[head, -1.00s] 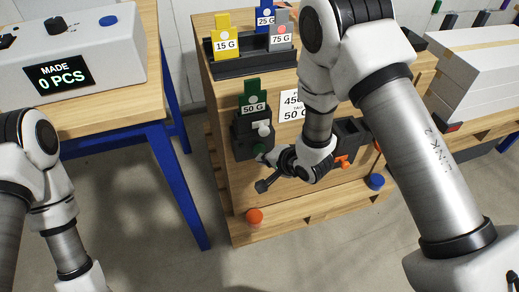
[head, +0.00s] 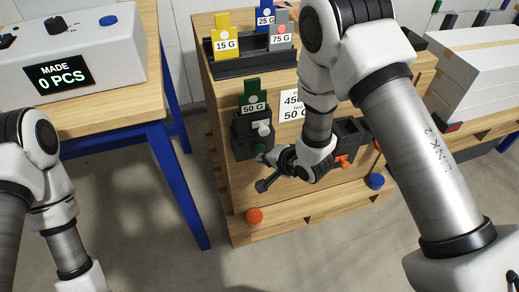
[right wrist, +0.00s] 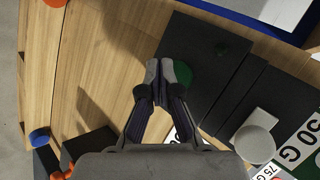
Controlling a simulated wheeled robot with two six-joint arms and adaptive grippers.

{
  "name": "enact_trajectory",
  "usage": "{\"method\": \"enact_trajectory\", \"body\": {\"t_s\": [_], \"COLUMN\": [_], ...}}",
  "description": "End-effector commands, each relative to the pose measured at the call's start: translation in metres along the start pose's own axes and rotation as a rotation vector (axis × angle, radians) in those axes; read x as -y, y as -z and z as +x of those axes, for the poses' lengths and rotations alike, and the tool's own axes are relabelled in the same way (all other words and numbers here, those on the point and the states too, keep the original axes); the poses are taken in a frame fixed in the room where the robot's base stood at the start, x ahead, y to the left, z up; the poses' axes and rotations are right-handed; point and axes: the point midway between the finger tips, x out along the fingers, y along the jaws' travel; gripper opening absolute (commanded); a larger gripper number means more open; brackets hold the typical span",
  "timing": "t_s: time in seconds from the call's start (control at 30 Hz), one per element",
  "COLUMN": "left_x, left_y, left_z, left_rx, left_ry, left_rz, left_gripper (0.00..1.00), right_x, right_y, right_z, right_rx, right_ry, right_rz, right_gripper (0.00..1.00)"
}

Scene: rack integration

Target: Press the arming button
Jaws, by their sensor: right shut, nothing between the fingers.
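A dark box (head: 241,143) on the wooden front carries a green button (head: 259,149) low down and a pale grey knob (head: 264,129) above it. A green 50 G card (head: 252,97) stands at its top. My right gripper (head: 263,158) is shut and empty, with its tips at the green button. In the right wrist view the closed fingertips (right wrist: 167,72) overlap the green button (right wrist: 184,73) and hide part of it. I cannot tell whether they touch it. My left arm shows at the left, but its gripper is out of view.
A black rack (head: 240,66) with yellow, blue and grey weight cards stands on top. An orange disc (head: 254,216) and a blue disc (head: 376,182) sit low on the front. A counter box (head: 125,50) reading "MADE 0 PCS" stands on the left table.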

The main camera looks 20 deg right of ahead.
Motion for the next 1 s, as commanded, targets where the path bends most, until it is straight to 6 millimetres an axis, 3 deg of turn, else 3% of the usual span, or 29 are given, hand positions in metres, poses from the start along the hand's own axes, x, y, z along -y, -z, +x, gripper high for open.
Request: {"method": "enact_trajectory", "body": {"t_s": [1.0], "left_x": [-0.0001], "left_y": [0.0000], "left_z": [-0.0106], "left_rx": [0.000], "left_ry": [0.000], "left_rz": [0.000], "left_gripper": [0.70], "right_x": [0.0072], "right_y": [0.0068], "right_z": [0.0088], "right_rx": [0.000], "right_ry": [0.000], "right_rz": [0.000], "right_gripper": [0.00]}}
